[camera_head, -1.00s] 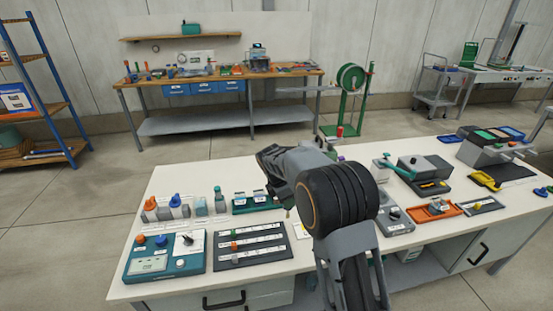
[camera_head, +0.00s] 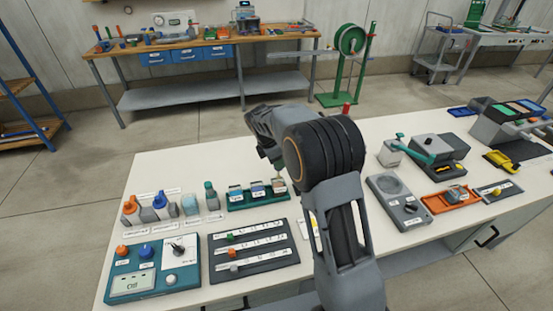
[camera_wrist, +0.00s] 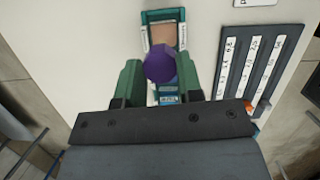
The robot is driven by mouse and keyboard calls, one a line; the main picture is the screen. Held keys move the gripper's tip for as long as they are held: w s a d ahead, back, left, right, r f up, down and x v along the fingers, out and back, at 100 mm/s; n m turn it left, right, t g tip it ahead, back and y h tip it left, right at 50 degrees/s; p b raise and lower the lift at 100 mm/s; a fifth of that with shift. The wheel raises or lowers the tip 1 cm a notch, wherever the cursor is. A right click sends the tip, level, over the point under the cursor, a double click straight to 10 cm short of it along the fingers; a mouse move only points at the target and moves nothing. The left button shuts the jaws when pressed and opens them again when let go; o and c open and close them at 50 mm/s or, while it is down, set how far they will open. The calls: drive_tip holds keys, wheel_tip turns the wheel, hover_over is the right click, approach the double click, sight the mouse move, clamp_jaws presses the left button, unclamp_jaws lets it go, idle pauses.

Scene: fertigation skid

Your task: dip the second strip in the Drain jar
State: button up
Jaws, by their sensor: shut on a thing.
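My gripper (camera_wrist: 160,82), with green fingers, is shut on a purple many-sided piece (camera_wrist: 160,62) in the wrist view. Whether this is the handle of the second strip I cannot tell; anything below it is hidden. In the head view my gripper (camera_head: 272,158) hangs just above the right end of a teal rack (camera_head: 240,206) that holds a row of small jars. In the wrist view the rack (camera_wrist: 148,17) lies under the purple piece, with a salmon-coloured jar top (camera_wrist: 162,35) beyond it. The jar labels are too small to read, so I cannot pick out the Drain jar.
A dark board (camera_head: 222,272) with white scales lies in front of the rack. A teal meter (camera_head: 185,285) and several bottles (camera_head: 162,206) stand to the left. A grey device (camera_head: 396,205) and an orange tray (camera_head: 430,203) are right of my arm.

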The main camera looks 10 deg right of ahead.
wheel_tip(320, 180, down, 7)
drive_tip(key=b, duration=0.3)
drive_tip(key=shift+f, duration=0.1)
idle(1.6)
wheel_tip(320, 180, up, 9)
drive_tip(key=p, duration=0.7)
drive_tip(key=shift+f, duration=0.15)
idle(0.8)
